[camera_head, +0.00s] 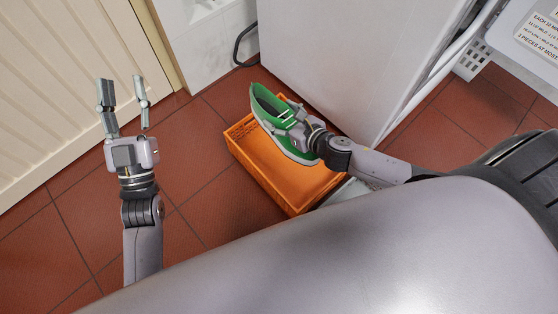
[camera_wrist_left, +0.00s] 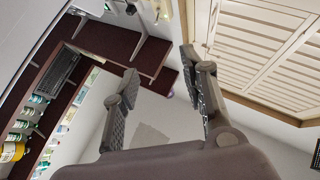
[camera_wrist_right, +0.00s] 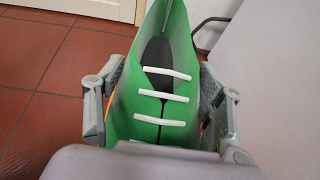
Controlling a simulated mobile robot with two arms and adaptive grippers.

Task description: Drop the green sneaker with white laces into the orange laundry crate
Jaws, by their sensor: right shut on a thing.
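The green sneaker (camera_head: 266,104) with white laces is in my right gripper (camera_head: 290,116), above the orange laundry crate (camera_head: 262,172) in the head view. In the right wrist view the sneaker (camera_wrist_right: 160,80) fills the space between the fingers of my right gripper (camera_wrist_right: 160,110), which are shut on its sides. The crate stands on the floor, and the sneaker and my right arm hide part of its inside. My left gripper (camera_head: 124,92) is open and empty, left of the crate; its spread fingers also show in the left wrist view (camera_wrist_left: 165,95).
A white block or wall (camera_head: 330,60) stands directly behind the crate. A black hose or handle (camera_head: 243,45) is near its left edge. Red floor tiles (camera_head: 215,110) are clear between my left gripper and the crate.

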